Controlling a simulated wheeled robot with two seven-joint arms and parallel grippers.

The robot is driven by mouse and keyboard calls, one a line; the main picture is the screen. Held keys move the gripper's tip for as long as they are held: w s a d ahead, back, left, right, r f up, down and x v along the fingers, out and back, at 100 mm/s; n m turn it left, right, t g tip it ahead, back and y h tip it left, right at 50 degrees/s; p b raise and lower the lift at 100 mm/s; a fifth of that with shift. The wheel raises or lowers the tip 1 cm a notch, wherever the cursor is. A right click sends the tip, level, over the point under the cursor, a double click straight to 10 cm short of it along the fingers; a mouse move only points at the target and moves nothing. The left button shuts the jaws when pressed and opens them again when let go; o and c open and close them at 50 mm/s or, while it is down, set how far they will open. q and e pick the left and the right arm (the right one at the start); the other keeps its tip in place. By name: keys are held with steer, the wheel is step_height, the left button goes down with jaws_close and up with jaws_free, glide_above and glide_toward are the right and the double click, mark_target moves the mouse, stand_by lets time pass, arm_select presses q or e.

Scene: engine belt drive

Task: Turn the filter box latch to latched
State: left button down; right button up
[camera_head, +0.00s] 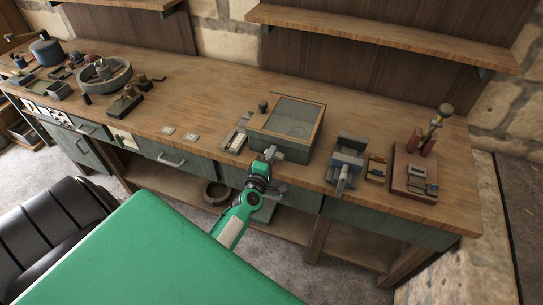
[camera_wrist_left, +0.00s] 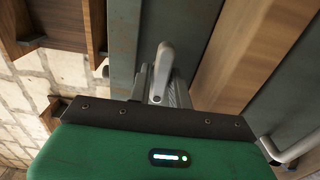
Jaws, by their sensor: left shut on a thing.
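The filter box (camera_head: 285,127) is a grey-green box with a wood-framed glass lid, near the front edge of the workbench. My left gripper (camera_head: 270,154) is at its front face, reaching up from below. In the left wrist view, my left gripper (camera_wrist_left: 160,90) is shut on the filter box latch (camera_wrist_left: 164,62), a grey lever with a rounded end. The lever stands out beyond the fingers against the box's front face (camera_wrist_left: 125,45). The latch's base is partly hidden by the fingers. My right gripper is not in view.
A grey vise (camera_head: 345,165) and a red-brown stand (camera_head: 414,175) are to the right of the box. A small tray (camera_head: 237,137) lies close on its left. Drawer handles (camera_head: 171,160) stick out below the bench edge. Shelves (camera_head: 380,35) hang above.

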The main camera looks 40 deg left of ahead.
arm_select(q)
steer(key=c, duration=1.4)
jaws_free()
steer(key=shift+b+v, duration=1.6)
steer(key=shift+v, duration=5.4)
steer(key=shift+a+f, duration=0.1)
steer(key=shift+a, duration=0.05)
